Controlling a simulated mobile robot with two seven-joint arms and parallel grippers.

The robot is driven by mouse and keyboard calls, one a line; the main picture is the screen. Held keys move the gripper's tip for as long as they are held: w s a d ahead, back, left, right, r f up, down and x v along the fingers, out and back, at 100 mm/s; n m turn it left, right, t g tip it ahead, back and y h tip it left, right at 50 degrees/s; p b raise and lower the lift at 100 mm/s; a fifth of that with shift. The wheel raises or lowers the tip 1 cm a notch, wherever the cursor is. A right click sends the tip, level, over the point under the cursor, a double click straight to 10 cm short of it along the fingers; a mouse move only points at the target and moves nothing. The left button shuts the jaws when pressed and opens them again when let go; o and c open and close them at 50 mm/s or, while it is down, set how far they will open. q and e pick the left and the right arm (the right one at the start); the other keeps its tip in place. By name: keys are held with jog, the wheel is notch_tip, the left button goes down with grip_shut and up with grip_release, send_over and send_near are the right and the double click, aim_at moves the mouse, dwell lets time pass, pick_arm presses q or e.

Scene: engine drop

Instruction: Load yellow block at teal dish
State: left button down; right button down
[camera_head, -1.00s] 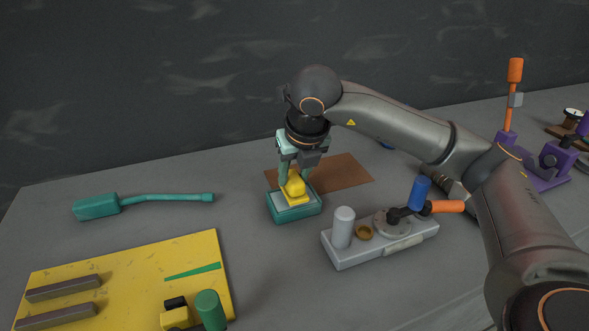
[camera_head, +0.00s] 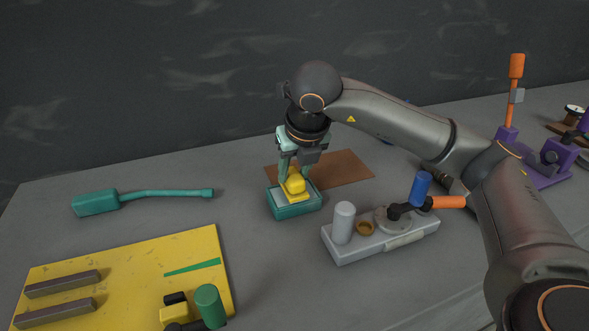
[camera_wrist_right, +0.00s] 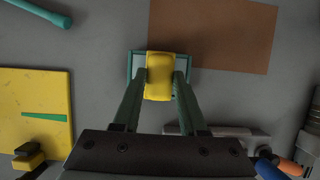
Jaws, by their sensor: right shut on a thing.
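The yellow block (camera_head: 294,186) is in my right gripper (camera_head: 291,176), at the teal dish (camera_head: 296,210). In the right wrist view the block (camera_wrist_right: 160,76) sits between the two fingers of the right gripper (camera_wrist_right: 160,84), which are shut on it. The dish's rim (camera_wrist_right: 132,65) shows on both sides of the block there. The block is over the dish's inside; I cannot tell whether it touches the bottom. My left gripper is not in view.
A brown mat (camera_head: 345,172) lies behind the dish. A grey fixture (camera_head: 375,240) with a white cylinder and blue knob stands right of the dish. A teal tool (camera_head: 140,200) lies left. A yellow board (camera_head: 130,265) is at front left. Bare table lies between.

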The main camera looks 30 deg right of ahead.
jog(key=shift+f+b, duration=0.4)
jog(key=shift+b, duration=0.1)
dwell(1.4)
jog(key=shift+r, duration=0.1)
jog(key=shift+r+p, duration=2.45)
jog(key=shift+r, duration=1.05)
jog(key=shift+d, duration=0.15)
